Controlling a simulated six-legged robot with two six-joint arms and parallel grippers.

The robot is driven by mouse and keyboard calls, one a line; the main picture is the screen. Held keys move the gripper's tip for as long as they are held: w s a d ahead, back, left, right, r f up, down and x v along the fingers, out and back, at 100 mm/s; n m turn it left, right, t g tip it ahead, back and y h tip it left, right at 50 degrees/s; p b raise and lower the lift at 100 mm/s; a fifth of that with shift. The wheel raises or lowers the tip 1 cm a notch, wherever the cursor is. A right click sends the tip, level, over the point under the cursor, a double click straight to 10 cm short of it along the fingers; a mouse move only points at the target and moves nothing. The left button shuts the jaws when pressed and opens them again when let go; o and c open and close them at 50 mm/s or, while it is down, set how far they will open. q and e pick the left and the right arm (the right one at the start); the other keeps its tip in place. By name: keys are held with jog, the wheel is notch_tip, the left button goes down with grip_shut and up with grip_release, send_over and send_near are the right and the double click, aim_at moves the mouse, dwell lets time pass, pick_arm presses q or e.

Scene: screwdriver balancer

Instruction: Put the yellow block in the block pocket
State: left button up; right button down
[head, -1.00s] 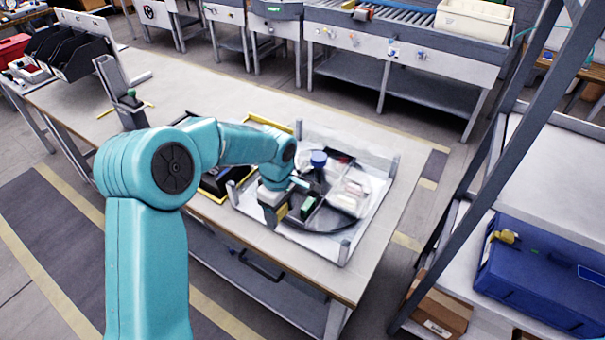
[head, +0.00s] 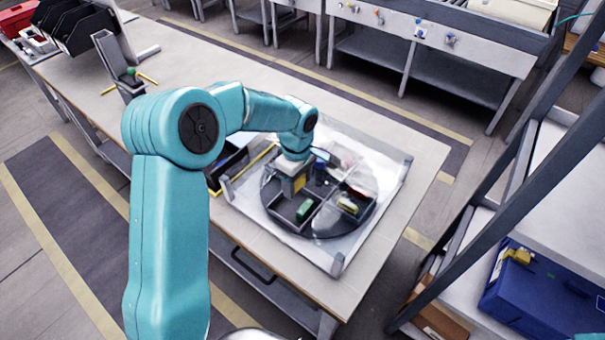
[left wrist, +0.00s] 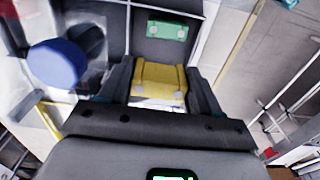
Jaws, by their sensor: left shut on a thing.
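The yellow block (left wrist: 158,78) is gripped between the two fingers of my left gripper (left wrist: 160,85) in the left wrist view. In the head view, my left gripper (head: 296,184) hangs over the dark round, divided tray (head: 335,231), with a bit of the yellow block (head: 299,184) showing below it. A green block (head: 304,209) sits in a dark compartment just in front of the gripper; it also shows in the left wrist view (left wrist: 167,30). I cannot tell which compartment is the block pocket. My right gripper is out of view.
A blue round knob (head: 321,156) stands close beside the gripper and looks large in the left wrist view (left wrist: 57,62). Clear walls with corner posts (head: 337,264) surround the round tray. Red and yellow items (head: 350,205) lie in its right part. The table's right end is bare.

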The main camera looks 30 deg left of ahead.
aim_at(297, 190)
pick_arm(q)
jog(key=shift+a, duration=0.1)
jog(key=shift+s, duration=0.2)
jog(key=shift+s+d+f, duration=0.15)
jog(key=shift+s+d, duration=0.05)
jog(key=shift+d, duration=0.05)
jog(key=shift+f+b, duration=0.35)
jog(key=shift+b, duration=0.1)
jog(key=f, duration=0.1)
jog(key=f+b, duration=0.1)
jog(key=shift+w+a+f, duration=0.15)
jog(key=shift+w+f, duration=0.1)
jog(key=shift+f, duration=0.1)
jog(key=f+b, duration=0.3)
jog(key=shift+s+f+b, duration=0.25)
jog(key=shift+s+b, duration=0.05)
jog(key=shift+b, duration=0.05)
jog(key=shift+w+f+b, duration=0.25)
jog(key=shift+f+b, duration=0.15)
jog(key=shift+f, duration=0.15)
jog(key=shift+s+r, duration=0.15)
jog(key=shift+r, duration=0.05)
jog(key=o, duration=1.4)
jog(key=shift+o, duration=0.3)
jog(key=shift+f, duration=0.15)
